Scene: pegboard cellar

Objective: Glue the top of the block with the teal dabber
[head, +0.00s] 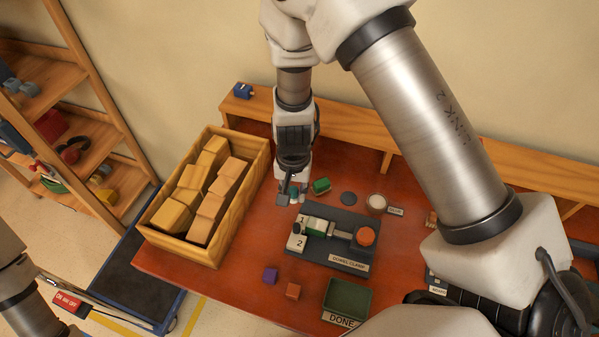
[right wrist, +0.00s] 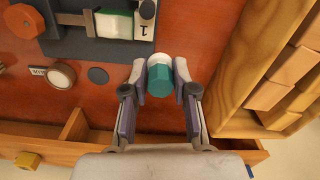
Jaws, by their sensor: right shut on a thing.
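My right gripper (head: 291,195) is shut on the teal dabber (right wrist: 160,81), which has a white part beside its teal end. The dabber sits between the two fingers in the right wrist view; in the head view only a bit of teal shows between them. The gripper is behind and left of the clamp (head: 347,262). A green block with white (head: 316,227) lies in the clamp; it also shows in the right wrist view (right wrist: 113,24). The dabber is apart from this block. My left gripper is out of view.
A wooden crate of blocks (head: 259,160) stands left of the gripper. A small green object (head: 321,185), a dark disc (head: 348,198) and a round pot (head: 376,203) lie behind the clamp. Purple (head: 270,274) and orange (head: 293,291) cubes and a green tray (head: 365,300) are in front.

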